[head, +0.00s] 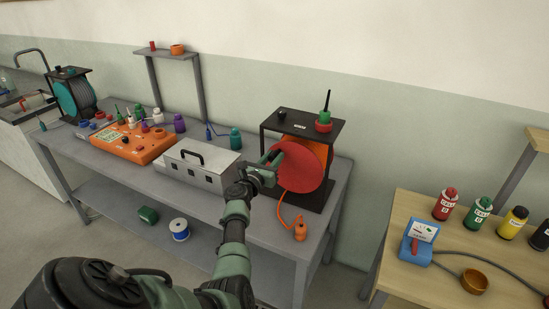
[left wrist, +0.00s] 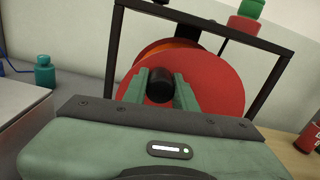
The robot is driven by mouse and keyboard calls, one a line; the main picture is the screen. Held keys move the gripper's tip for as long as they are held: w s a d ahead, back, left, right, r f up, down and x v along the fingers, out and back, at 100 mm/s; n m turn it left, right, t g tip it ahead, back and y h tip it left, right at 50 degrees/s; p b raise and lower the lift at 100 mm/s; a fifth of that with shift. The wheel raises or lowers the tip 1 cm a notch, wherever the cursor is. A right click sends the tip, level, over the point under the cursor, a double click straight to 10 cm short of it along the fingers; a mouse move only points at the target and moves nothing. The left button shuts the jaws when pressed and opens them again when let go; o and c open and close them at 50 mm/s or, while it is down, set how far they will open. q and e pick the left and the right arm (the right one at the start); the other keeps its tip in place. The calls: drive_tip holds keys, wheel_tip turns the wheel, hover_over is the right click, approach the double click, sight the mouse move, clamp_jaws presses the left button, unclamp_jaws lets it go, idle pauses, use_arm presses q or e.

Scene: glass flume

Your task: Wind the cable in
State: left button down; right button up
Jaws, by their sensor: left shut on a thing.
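A cable reel with a red disc (head: 303,168) stands in a black frame (head: 333,130) at the right end of the grey bench. An orange cable (head: 282,211) hangs from it and curves to an orange plug end (head: 300,231) near the bench's front edge. My left gripper (head: 277,160) is at the disc's left side. In the left wrist view its fingers are shut on a black crank knob (left wrist: 160,86) in front of the red disc (left wrist: 213,85). The fingers hide part of the disc. My right gripper is not in view.
A grey metal box (head: 198,168) and an orange panel (head: 130,143) stand left of the reel. A second reel (head: 75,96) is at the far left. A wooden table (head: 455,252) with bottles and a blue device (head: 415,250) stands to the right.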

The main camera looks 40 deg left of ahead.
use_arm(q)
drive_tip(key=shift+f, duration=0.1)
drive_tip(key=c, duration=1.1)
unclamp_jaws()
drive_tip(key=shift+v, duration=3.95)
drive_tip(key=shift+a, duration=0.1)
